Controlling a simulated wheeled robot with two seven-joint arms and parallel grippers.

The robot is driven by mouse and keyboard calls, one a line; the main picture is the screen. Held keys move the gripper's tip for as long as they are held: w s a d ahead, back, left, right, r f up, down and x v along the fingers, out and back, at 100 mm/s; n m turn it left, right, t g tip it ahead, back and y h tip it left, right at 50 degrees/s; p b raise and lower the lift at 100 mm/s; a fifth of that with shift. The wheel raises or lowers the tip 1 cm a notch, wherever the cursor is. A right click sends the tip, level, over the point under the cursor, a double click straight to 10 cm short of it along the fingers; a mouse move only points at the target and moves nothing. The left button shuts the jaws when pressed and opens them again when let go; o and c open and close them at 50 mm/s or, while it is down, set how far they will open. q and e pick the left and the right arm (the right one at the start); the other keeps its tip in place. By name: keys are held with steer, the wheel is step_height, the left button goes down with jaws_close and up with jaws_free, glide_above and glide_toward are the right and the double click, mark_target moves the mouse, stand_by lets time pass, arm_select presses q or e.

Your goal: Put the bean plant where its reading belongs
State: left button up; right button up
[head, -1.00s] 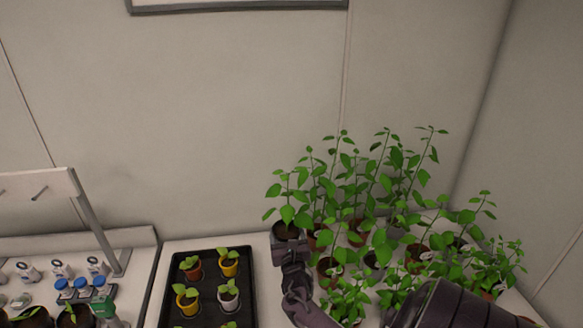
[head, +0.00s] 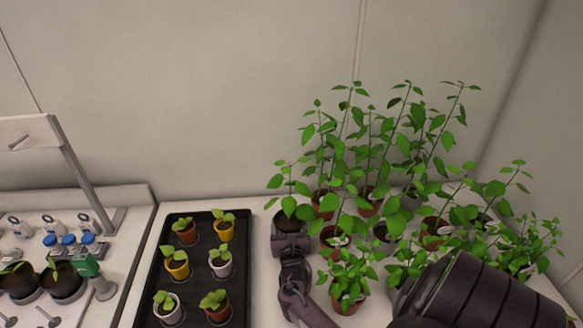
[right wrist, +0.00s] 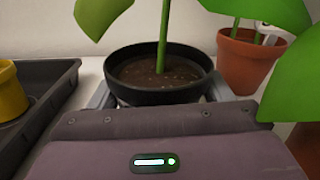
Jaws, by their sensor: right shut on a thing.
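A bean plant in a black pot (head: 290,219) stands upright at the left front of a group of potted plants on the white bench. My right gripper (head: 290,240) is shut on this pot from the near side. In the right wrist view the black pot (right wrist: 158,72), with brown soil and a green stem, sits between the fingers of the gripper (right wrist: 160,98). The pot's lower part is hidden, so I cannot tell whether it touches the bench. No reading is legible. My left gripper is out of view.
A black tray (head: 158,262) with several seedlings lies left of the held pot. Several tall plants in terracotta pots (head: 334,237) crowd its right side. Further left are blue-capped bottles (head: 69,241), a green device (head: 87,265) and dark pots (head: 65,281). A narrow bare bench strip (head: 262,262) lies beside the tray.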

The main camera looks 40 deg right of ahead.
steer(key=o, duration=0.8)
steer(key=shift+s+a, duration=0.1)
steer(key=o, duration=0.5)
steer(key=shift+a+r, duration=0.15)
steer(key=shift+a, duration=0.2)
steer(key=shift+c, duration=0.2)
steer(key=shift+s, duration=0.1)
steer(key=p+v, duration=0.6)
steer(key=v, duration=0.4)
steer(key=shift+s+a+r, duration=0.1)
steer(key=shift+s, duration=0.1)
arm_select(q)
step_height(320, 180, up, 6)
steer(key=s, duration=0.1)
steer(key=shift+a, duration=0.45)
arm_select(e)
steer(key=shift+s+a, duration=0.4)
steer(key=shift+s, duration=0.05)
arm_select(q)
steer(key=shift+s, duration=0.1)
